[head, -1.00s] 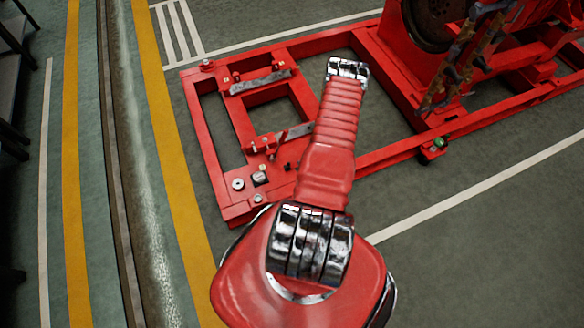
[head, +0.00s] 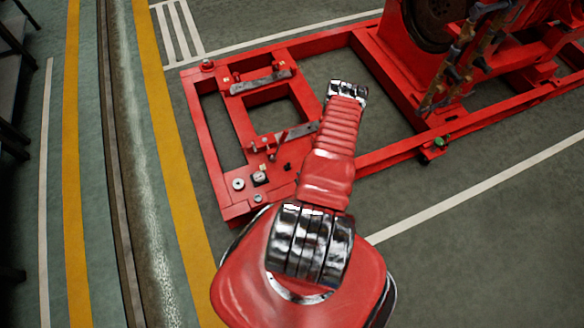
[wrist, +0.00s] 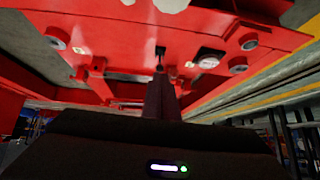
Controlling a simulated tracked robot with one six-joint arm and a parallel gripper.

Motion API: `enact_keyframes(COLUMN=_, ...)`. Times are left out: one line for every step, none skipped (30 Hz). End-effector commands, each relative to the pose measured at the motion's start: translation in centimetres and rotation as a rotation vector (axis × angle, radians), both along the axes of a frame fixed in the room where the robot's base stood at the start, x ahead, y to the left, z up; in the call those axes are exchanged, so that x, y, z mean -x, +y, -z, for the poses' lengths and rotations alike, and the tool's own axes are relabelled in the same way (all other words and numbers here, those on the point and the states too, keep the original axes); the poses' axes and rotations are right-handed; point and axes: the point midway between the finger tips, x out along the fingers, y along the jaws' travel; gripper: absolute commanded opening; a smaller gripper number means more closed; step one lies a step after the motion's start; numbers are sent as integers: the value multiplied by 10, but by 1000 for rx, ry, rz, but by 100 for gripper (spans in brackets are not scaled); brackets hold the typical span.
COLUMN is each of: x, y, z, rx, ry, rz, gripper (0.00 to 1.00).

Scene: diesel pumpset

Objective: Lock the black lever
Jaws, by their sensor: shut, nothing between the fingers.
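A small black piece, which looks like the black lever (wrist: 160,51), stands on the red panel in the wrist view, just beyond my fingertips. It seems to be the small dark shape (head: 287,166) on the red frame in the head view. Its exact position is too small to tell. My gripper (wrist: 162,82) shows in the wrist view as a dark, narrow pair of fingers, closed and empty, pointing at the panel below the black piece. Whether they touch it cannot be told. In the head view my gripper cannot be made out; my red arm fills the middle.
A white-faced gauge (wrist: 208,58) and round fittings (wrist: 248,42) sit right of the black piece. The red base frame (head: 212,155) has grey crossbars (head: 260,82). The red engine (head: 470,60) stands at the back right. Green floor around it is clear.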

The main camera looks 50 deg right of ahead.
Motion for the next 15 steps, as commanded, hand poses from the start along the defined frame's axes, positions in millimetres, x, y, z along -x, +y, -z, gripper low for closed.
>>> enact_keyframes(x=-4, y=-1, z=5, rx=0, ry=1, rz=-2, gripper=0)
enact_keyframes(x=-6, y=-2, z=8, rx=0, ry=1, rz=-2, gripper=0)
enact_keyframes(x=-9, y=-4, z=12, rx=0, ry=0, rz=-1, gripper=0)
enact_keyframes(x=-12, y=-5, z=15, rx=1, ry=0, rz=-2, gripper=0)
enact_keyframes(x=-14, y=-6, z=17, rx=1, ry=-1, rz=-2, gripper=0)
enact_keyframes(x=-17, y=-7, z=21, rx=1, ry=0, rz=-2, gripper=0)
enact_keyframes(x=-19, y=-8, z=24, rx=1, ry=0, rz=-2, gripper=0)
enact_keyframes(x=-21, y=-9, z=27, rx=-1, ry=1, rz=-1, gripper=0)
enact_keyframes(x=-24, y=-11, z=30, rx=1, ry=0, rz=-2, gripper=0)
enact_keyframes(x=-26, y=-11, z=33, rx=0, ry=0, rz=-3, gripper=0)
enact_keyframes(x=-28, y=-12, z=36, rx=1, ry=0, rz=-3, gripper=0)
enact_keyframes(x=-31, y=-14, z=39, rx=1, ry=0, rz=-2, gripper=0)
enact_keyframes(x=-33, y=-15, z=41, rx=1, ry=0, rz=-2, gripper=0)
enact_keyframes(x=-34, y=-16, z=44, rx=-1, ry=1, rz=-1, gripper=0)
enact_keyframes(x=-37, y=-17, z=48, rx=1, ry=0, rz=-2, gripper=0)
